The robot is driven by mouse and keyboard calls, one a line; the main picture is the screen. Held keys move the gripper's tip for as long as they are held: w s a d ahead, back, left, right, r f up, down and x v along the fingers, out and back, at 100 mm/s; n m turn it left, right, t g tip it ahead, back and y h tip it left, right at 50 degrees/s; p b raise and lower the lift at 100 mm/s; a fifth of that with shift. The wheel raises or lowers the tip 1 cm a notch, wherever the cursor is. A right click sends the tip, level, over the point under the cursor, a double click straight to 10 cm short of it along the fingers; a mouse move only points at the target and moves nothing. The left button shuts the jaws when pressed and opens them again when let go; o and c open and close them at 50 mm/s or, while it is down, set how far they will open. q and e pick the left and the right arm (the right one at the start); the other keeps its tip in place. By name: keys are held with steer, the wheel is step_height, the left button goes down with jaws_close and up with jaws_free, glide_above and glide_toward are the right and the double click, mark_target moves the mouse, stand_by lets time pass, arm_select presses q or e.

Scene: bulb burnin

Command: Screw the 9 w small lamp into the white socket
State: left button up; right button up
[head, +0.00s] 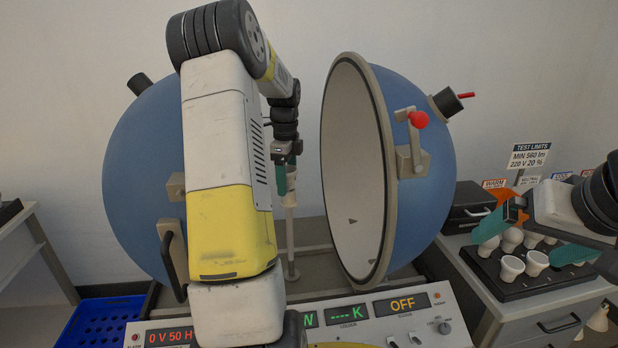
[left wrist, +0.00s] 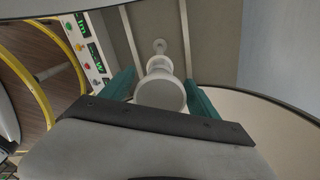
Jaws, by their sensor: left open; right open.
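In the head view my left gripper (head: 286,180) points down between the sphere halves, above a pale upright post (head: 290,235). The left wrist view shows its teal fingers open on either side of a white round piece (left wrist: 162,93) on top of that post. I cannot tell whether this piece is a lamp or the white socket, nor whether the fingers touch it. My right gripper (head: 533,240) is open at the right, over a dark tray (head: 540,287) of several white lamps (head: 511,267). Which lamp is the 9 W small one cannot be read.
The blue sphere's right half (head: 425,190) stands open, with a red-knobbed latch; my left arm partly covers the left half (head: 135,190). A control panel (head: 455,320) reading OFF is in front. A blue crate (head: 100,322) sits at lower left. Label signs (head: 530,156) stand behind the tray.

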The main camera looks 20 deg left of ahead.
arm_select(q)
steer(key=n, duration=0.5)
steer(key=shift+d, duration=0.1)
steer(key=n, duration=0.3)
steer(key=shift+s, duration=0.1)
steer(key=n, duration=0.5)
steer(key=shift+d, duration=0.1)
steer(key=n, duration=0.4)
steer(key=shift+s, duration=0.1)
